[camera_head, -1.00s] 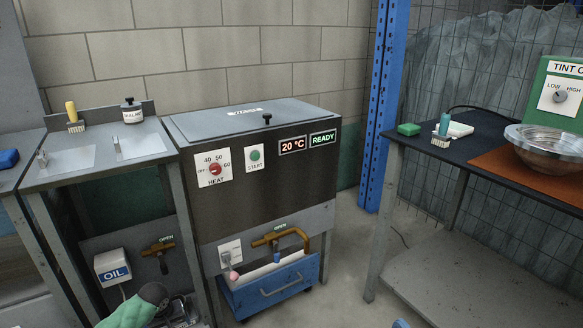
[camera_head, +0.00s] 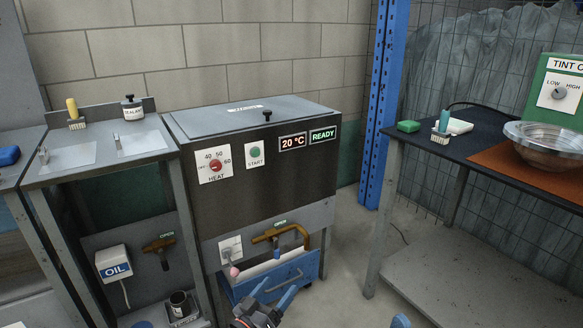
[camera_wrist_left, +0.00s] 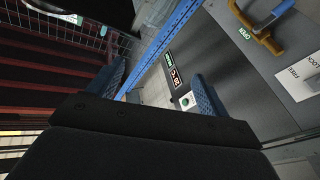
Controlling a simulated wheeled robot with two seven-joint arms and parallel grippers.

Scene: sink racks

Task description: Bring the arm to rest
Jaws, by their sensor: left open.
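My left gripper (camera_head: 273,293) is at the bottom edge of the head view, in front of the blue drawer (camera_head: 245,290) under the grey tank. Its two blue fingers are apart and nothing is between them. The same fingers show apart and empty in the left wrist view (camera_wrist_left: 160,85). A small blue tip (camera_head: 400,323) at the bottom edge, right of centre, looks like part of my right gripper; the rest is out of frame.
The tank (camera_head: 270,175) reads 20 °C and READY. A dark cup (camera_head: 180,303) stands below the oil tap (camera_head: 158,245). Floor between is clear.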

